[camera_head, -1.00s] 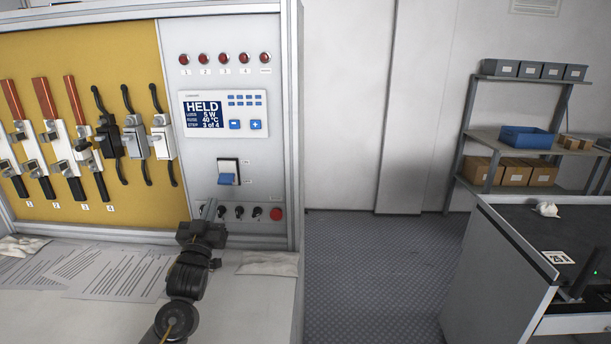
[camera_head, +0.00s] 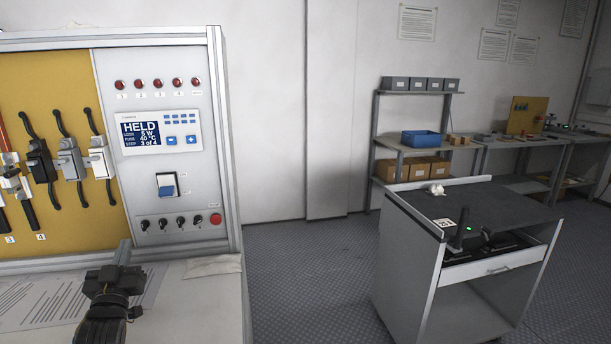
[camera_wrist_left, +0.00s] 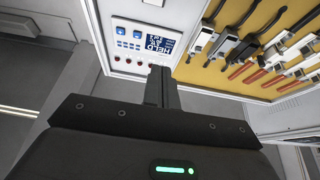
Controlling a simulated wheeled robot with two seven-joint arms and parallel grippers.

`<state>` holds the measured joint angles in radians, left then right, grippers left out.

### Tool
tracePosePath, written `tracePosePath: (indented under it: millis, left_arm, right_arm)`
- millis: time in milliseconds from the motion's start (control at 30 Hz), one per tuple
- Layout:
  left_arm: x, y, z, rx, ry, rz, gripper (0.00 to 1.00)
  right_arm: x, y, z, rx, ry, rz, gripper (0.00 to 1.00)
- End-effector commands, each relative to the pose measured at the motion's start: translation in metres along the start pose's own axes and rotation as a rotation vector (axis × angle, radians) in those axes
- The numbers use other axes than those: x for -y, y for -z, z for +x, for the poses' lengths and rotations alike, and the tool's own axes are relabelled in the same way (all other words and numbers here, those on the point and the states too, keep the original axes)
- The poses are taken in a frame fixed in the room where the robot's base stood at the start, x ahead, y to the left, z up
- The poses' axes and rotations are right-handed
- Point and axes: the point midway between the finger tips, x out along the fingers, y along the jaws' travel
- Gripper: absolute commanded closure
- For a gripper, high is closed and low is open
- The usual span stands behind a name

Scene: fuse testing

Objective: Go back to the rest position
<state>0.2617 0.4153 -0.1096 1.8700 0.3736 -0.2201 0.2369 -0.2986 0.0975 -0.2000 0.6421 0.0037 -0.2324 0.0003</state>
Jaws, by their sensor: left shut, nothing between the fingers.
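My left gripper (camera_head: 123,254) shows at the lower left of the head view, in front of the test panel (camera_head: 205,100) and above the white worktop (camera_head: 215,300). Its fingers are shut and empty, pointing up toward the panel. In the left wrist view the closed fingers (camera_wrist_left: 160,88) stand out against the panel, apart from the fuses and switches. The panel display (camera_head: 160,134) reads HELD, 5 W, 40 °C, 3 of 4. My right gripper is not in view.
A grey cart (camera_head: 400,250) with a dark top and an open drawer stands at the right. Behind it is a shelf with a blue bin (camera_head: 421,139) and boxes. Patterned floor (camera_head: 300,290) lies clear between the bench and the cart. Printed sheets (camera_head: 45,302) lie on the worktop.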

Motion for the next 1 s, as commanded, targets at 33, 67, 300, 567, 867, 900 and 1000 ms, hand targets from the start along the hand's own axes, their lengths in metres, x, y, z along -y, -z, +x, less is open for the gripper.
tracePosePath:
  millis: [33,67,300,567,867,900,1000]
  left_arm:
    - [-0.004,-0.007,-0.006,0.027,-0.005,-0.002,1.0]
    - [-0.005,-0.011,-0.009,0.043,-0.007,-0.002,1.0]
    - [-0.02,-0.046,-0.042,0.194,-0.032,0.001,1.0]
    - [-0.045,-0.1,-0.114,0.468,-0.082,0.015,1.0]
    - [-0.078,-0.158,-0.281,0.983,-0.2,0.076,1.0]
    - [-0.08,-0.161,-0.304,1.05,-0.217,0.087,1.0]
    - [-0.084,-0.162,-0.356,1.193,-0.255,0.113,1.0]
  right_arm:
    - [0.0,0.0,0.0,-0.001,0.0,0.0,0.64]
    - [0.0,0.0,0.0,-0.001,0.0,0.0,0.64]
    - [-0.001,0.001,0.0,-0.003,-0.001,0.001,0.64]
    - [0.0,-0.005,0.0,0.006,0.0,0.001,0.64]
    - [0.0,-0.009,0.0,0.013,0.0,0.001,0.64]
    - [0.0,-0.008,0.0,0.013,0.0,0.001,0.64]
    - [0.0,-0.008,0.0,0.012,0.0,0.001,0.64]
